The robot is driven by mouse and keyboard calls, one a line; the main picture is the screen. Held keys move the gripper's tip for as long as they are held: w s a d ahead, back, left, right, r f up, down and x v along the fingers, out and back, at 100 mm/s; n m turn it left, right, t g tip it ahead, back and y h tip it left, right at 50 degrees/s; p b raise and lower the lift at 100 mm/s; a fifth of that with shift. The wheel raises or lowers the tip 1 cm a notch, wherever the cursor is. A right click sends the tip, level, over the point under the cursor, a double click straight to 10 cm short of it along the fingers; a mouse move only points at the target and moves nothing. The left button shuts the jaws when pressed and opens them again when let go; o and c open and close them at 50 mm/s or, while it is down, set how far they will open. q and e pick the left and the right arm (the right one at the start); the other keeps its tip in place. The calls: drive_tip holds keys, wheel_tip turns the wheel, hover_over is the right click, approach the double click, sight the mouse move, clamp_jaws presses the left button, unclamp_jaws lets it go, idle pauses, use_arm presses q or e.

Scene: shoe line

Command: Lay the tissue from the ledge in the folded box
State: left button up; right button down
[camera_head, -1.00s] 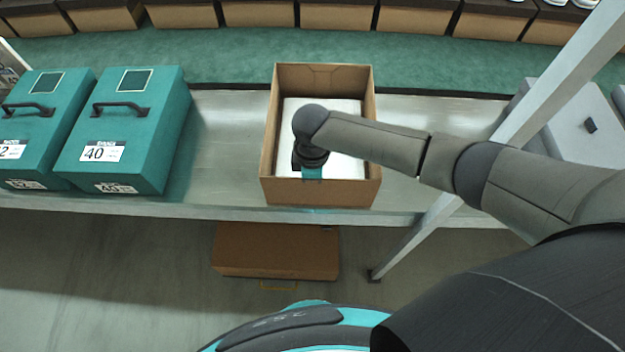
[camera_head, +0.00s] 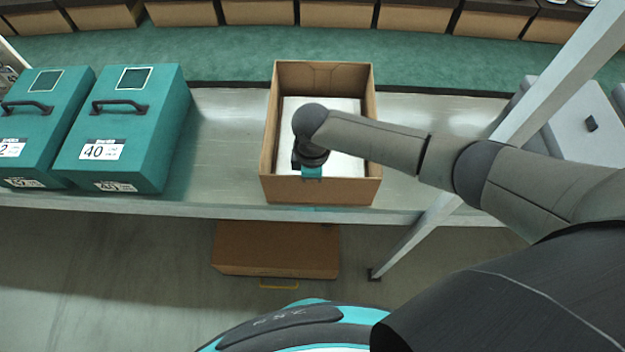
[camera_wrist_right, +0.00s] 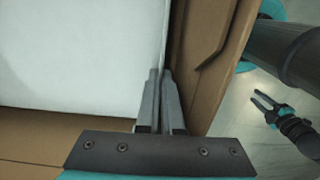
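The white tissue (camera_head: 345,115) lies flat inside the open brown cardboard box (camera_head: 325,192) on the shelf; it fills much of the right wrist view (camera_wrist_right: 80,50). My right gripper (camera_head: 311,172) reaches down into the box, near its front wall, and its fingers are mostly hidden in the head view. In the right wrist view my right gripper's fingers (camera_wrist_right: 160,72) are nearly together at the tissue's edge, beside a box wall (camera_wrist_right: 205,50), with the edge running between the tips. My left gripper (camera_wrist_right: 264,101) hangs outside the box, fingers apart and empty.
Two teal boxes with handles (camera_head: 120,130) (camera_head: 35,130) stand left on the metal shelf (camera_head: 225,140). A slanted post (camera_head: 540,95) and grey cases (camera_head: 580,125) are at right. A brown box (camera_head: 275,250) sits below.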

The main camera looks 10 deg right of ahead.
drive_tip(key=shift+f, duration=0.2)
drive_tip(key=c, duration=1.5)
unclamp_jaws()
drive_tip(key=o, duration=0.5)
drive_tip(key=shift+r, duration=0.1)
wheel_tip(320, 180, up, 15)
drive_tip(key=p, duration=1.6)
drive_tip(key=shift+p, duration=0.35)
